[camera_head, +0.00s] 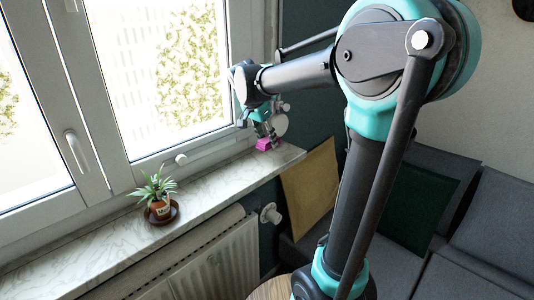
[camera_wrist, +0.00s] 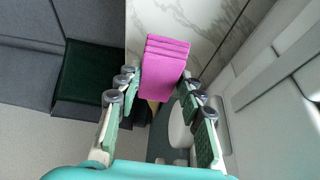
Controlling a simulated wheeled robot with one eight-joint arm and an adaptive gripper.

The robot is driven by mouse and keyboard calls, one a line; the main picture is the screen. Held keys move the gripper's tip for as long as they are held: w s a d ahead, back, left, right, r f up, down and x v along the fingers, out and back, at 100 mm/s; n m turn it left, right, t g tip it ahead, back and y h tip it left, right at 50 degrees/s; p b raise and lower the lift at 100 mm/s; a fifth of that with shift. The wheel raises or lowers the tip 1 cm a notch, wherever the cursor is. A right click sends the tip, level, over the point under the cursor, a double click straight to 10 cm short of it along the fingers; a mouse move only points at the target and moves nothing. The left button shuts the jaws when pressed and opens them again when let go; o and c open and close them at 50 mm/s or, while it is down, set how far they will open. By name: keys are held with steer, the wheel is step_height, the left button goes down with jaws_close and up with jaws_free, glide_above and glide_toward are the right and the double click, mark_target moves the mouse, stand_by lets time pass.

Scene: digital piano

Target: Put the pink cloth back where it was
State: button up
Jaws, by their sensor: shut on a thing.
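The pink cloth (camera_head: 268,145) is a small folded block at the right end of the marble window sill (camera_head: 220,178). In the wrist view the cloth (camera_wrist: 165,62) sits between the two fingers of my gripper (camera_wrist: 160,77), with its layered folded edge pointing away from me. My gripper (camera_head: 265,131) is shut on the cloth. The sill (camera_wrist: 207,30) shows behind and beside the cloth. I cannot tell whether the cloth touches the sill or is held just above it.
A potted plant (camera_head: 158,192) on a brown saucer stands further left on the sill. The window (camera_head: 165,75) rises behind the sill. A radiator (camera_head: 205,262) is below. A yellow cushion (camera_head: 310,188) and a grey sofa (camera_head: 480,240) are to the right. The sill between plant and cloth is clear.

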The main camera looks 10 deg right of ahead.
mark_target(267, 161)
steer(key=shift+f, duration=2.9)
steer(key=o, duration=1.2)
steer(key=shift+f, duration=0.1)
steer(key=v, duration=1.2)
steer(key=shift+r, duration=0.2)
steer(key=shift+d, duration=0.15)
